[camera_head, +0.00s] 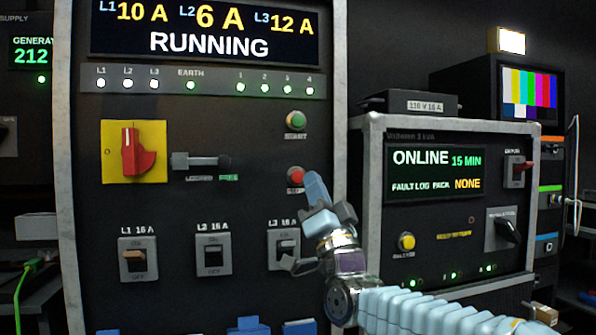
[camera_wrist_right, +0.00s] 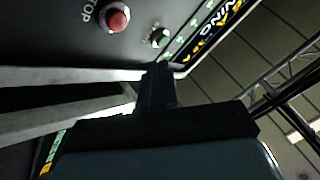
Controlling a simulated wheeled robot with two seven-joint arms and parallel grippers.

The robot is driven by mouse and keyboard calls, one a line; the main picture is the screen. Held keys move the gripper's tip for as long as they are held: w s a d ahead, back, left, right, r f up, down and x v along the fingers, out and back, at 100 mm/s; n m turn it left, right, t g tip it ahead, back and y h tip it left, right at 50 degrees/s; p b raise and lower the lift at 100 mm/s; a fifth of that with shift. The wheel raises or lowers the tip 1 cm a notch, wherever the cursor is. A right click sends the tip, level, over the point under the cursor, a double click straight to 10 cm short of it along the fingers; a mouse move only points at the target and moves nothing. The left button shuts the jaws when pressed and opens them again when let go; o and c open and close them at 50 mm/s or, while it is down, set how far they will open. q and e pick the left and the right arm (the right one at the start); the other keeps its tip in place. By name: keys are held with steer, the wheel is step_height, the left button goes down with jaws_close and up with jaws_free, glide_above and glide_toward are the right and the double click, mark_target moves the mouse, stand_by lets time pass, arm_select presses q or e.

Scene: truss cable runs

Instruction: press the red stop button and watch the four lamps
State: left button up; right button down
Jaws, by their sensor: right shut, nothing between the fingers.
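The red stop button (camera_head: 296,177) is on the front of the black power cabinet (camera_head: 220,230), below the green start button (camera_head: 296,119). The right wrist view shows the red button (camera_wrist_right: 117,20) and its label upside down. The four numbered lamps (camera_head: 275,88) are lit green in the strip under the display (camera_head: 205,30), which reads RUNNING. My right gripper (camera_head: 316,187) is shut and empty. Its tip appears just right of the stop button; contact cannot be told. In the right wrist view, the dark fingers (camera_wrist_right: 158,85) show a gap in the picture from the button.
A red rotary switch (camera_head: 137,150) on a yellow plate is at the left. Several breaker switches (camera_head: 213,255) sit below. A UPS unit (camera_head: 455,210) reading ONLINE stands at the right, behind my right arm, with a yellow button (camera_head: 406,242).

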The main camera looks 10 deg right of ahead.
mark_target(298, 177)
arm_select(q)
steer(key=shift+s+d+r+p, duration=0.1)
steer(key=shift+d+r+p, duration=0.15)
steer(key=shift+r+p, duration=0.3)
steer(key=shift+s+d+r+p, duration=0.1)
steer(key=shift+d+r+p, duration=0.2)
steer(key=shift+r, duration=0.35)
arm_select(e)
steer(key=shift+w+a, duration=0.1)
steer(key=shift+w, duration=2.8)
arm_select(q)
steer(key=shift+a+f, duration=0.1)
steer(key=shift+a, duration=0.05)
arm_select(e)
steer(key=shift+w, duration=0.1)
arm_select(q)
steer(key=shift+f, duration=0.1)
arm_select(e)
steer(key=shift+w, duration=0.3)
steer(key=shift+w, duration=0.35)
arm_select(q)
steer(key=shift+f+b, duration=0.95)
steer(key=shift+b, duration=0.2)
arm_select(e)
steer(key=shift+s, duration=0.8)
